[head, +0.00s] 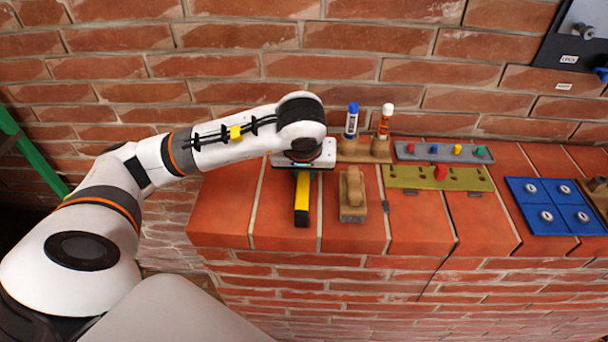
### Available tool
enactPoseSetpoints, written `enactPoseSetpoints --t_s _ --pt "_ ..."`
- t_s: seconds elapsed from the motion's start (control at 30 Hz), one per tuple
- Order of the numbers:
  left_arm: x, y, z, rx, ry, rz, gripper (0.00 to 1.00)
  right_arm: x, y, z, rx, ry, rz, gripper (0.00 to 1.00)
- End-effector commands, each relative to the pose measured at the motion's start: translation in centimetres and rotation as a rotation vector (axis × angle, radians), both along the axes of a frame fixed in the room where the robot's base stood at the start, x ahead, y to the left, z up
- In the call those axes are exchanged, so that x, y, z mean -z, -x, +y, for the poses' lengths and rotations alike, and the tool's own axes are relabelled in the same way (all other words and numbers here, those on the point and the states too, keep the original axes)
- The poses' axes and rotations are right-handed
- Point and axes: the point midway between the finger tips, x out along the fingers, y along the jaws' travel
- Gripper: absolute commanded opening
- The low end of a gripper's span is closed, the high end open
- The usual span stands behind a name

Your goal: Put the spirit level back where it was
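The spirit level, a yellow bar with dark ends (302,196), lies on the brick ledge (225,215) and points toward the front edge. Its far end is hidden under my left gripper (303,168). My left arm comes in from the left, and the gripper points down over that far end. The fingers are hidden by the gripper's own body, so I cannot tell whether they are closed on the level. My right gripper is not in view.
Just right of the level is a wooden block with a handle (352,200). Behind it, a wooden holder (350,150) carries two markers. Further right are a grey strip with coloured pegs (405,151), an olive plate (400,178) and a blue panel (540,192). The ledge's left end is clear.

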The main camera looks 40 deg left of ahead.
Motion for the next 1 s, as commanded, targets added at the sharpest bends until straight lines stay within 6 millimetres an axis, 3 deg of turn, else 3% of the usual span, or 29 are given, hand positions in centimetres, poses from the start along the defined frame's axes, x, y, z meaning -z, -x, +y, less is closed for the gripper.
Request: enactPoseSetpoints --t_s 0.03,0.1,0.47,0.63,0.9,1.0 --pt "0.0 0.0 0.0 0.000 0.000 0.000 0.10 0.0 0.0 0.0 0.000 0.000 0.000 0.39" --pt "0.0 0.0 0.0 0.000 0.000 0.000 0.00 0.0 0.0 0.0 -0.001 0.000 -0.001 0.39" --pt "-0.6 -0.1 0.0 0.000 0.000 -0.004 0.00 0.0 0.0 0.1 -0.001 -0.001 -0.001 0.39" --pt "-2.9 -0.1 0.0 0.001 0.000 -0.007 0.00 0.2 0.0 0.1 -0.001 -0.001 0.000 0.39" --pt "-8.6 -0.1 0.1 -0.001 -0.001 -0.006 0.00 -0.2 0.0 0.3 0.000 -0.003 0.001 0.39" --pt "-9.5 -0.1 0.1 -0.001 -0.001 -0.004 0.00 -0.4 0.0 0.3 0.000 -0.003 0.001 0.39"
